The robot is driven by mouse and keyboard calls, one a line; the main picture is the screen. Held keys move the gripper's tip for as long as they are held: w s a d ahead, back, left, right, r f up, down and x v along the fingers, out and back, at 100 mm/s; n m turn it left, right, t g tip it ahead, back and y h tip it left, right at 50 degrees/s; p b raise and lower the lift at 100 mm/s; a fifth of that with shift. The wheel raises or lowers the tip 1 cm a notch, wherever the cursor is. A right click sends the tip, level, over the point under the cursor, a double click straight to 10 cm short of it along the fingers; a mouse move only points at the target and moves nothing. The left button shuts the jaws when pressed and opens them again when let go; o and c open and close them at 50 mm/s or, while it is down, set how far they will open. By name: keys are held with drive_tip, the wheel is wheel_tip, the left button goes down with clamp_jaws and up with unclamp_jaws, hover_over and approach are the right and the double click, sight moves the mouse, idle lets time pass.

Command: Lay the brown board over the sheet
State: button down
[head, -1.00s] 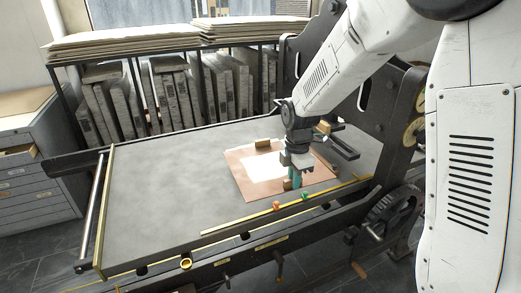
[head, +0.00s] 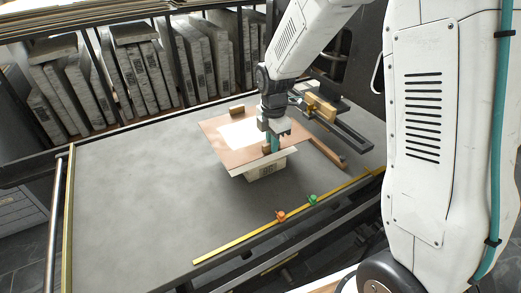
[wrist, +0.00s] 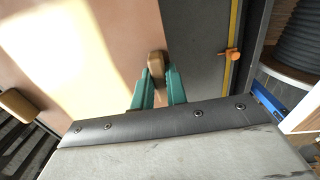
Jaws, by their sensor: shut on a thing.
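The brown board (head: 222,137) lies roughly flat above a pale stone block (head: 266,171) on the grey press bed (head: 140,190). A bright patch covers part of its top. Its surface also shows in the wrist view (wrist: 118,75). A pale edge (head: 262,165), perhaps the sheet, shows under the board's near side; the rest there is hidden. Two wooden grips stand on the board, one at the far edge (head: 237,110). My gripper (head: 271,146) is shut on the near grip (wrist: 156,64), its teal fingers on either side. Contact beneath the board is unclear.
A brass rule (head: 240,240) with an orange marker (head: 281,215) and a green marker (head: 313,199) runs along the bed's near edge. A brown bar (head: 327,153) lies right of the board. Stones (head: 135,75) stand racked behind. The bed's left is clear.

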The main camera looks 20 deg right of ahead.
wheel_tip(320, 180, down, 4)
drive_tip(key=shift+d+r, duration=0.1)
drive_tip(key=shift+f, duration=2)
drive_tip(key=c, duration=1.4)
unclamp_jaws()
